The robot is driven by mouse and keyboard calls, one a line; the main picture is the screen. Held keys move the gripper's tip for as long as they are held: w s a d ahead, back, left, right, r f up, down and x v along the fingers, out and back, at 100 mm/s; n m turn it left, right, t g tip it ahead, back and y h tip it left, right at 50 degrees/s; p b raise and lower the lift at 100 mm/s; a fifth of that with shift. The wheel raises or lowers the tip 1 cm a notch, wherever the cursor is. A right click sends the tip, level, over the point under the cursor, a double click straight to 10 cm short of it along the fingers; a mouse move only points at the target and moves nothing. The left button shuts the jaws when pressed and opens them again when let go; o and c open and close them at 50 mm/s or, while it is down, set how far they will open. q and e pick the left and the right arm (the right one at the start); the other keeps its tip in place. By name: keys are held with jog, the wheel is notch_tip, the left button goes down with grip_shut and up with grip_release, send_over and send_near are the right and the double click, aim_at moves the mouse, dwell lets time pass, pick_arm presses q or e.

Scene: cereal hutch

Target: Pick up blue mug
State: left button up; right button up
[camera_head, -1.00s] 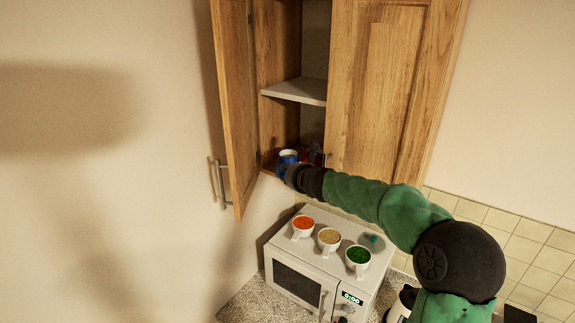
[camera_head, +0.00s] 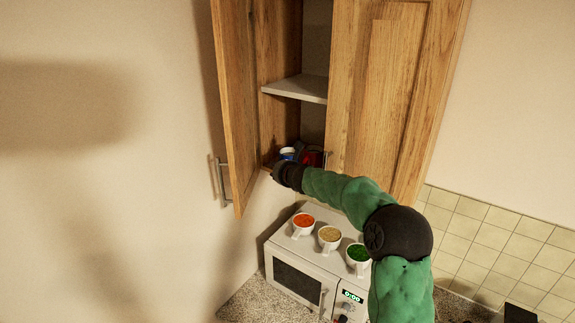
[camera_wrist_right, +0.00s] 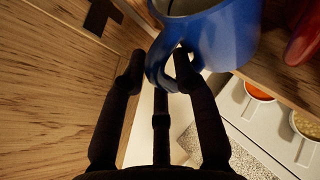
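The blue mug (camera_head: 288,152) stands on the bottom of the open wall cabinet and is mostly hidden by my right gripper (camera_head: 283,172) in the head view. In the right wrist view the mug (camera_wrist_right: 225,35) fills the top middle, with its handle pointing toward the gripper. My right gripper (camera_wrist_right: 158,70) has its dark fingers spread apart, with the handle between the fingertips. I cannot tell whether a finger touches the handle. My left gripper is not in view.
A red item (camera_head: 312,158) stands right of the blue mug. The open cabinet door (camera_head: 232,110) is close on the left; a shelf (camera_head: 298,88) is above. Below, three white cups with orange, tan and green contents stand on a microwave (camera_head: 295,280).

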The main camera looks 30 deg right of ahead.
jog(key=shift+s+r, duration=0.1)
jog(key=shift+s, duration=0.05)
grip_shut()
jog(key=shift+r, duration=0.15)
